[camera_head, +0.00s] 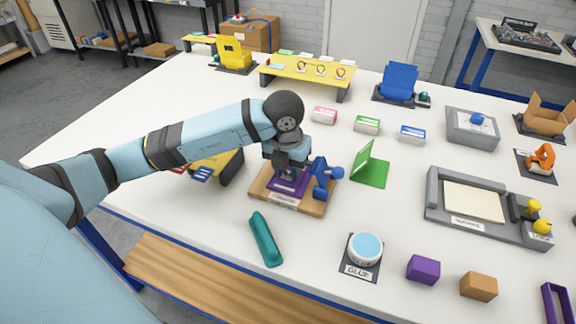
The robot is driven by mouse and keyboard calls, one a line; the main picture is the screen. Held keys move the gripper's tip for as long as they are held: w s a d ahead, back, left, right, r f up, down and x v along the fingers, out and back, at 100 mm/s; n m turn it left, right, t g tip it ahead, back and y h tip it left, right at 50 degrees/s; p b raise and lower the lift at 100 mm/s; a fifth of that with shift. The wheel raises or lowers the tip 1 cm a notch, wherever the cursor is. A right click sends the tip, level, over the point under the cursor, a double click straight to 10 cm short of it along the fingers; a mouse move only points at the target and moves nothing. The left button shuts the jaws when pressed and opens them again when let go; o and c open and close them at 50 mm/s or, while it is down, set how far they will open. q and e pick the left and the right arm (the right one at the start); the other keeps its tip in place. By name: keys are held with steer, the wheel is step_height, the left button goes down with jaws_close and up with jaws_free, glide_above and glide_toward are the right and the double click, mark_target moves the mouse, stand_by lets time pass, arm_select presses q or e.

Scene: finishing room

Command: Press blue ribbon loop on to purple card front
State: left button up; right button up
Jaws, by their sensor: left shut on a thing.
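My left gripper (287,165) points down over the purple card front (285,184), which lies on a wooden board (318,207) with a label at its front edge. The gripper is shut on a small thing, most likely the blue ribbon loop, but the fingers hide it. I cannot tell whether it touches the card. A blue clamp-like part (325,178) stands at the board's right side, close beside the gripper. My right gripper is not in view.
A green card (370,167) stands folded to the right. A teal tool (265,238) and a glue pot (365,248) lie in front. A yellow stand (225,160) is behind my left arm. A yellow rack (305,72) with small loops stands at the back.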

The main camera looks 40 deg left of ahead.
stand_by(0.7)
arm_select(q)
steer(key=o, duration=1.3)
steer(key=shift+c, duration=0.2)
steer(key=shift+r, duration=0.15)
steer(key=shift+r+p, duration=2.5)
steer(key=shift+r, duration=1.45)
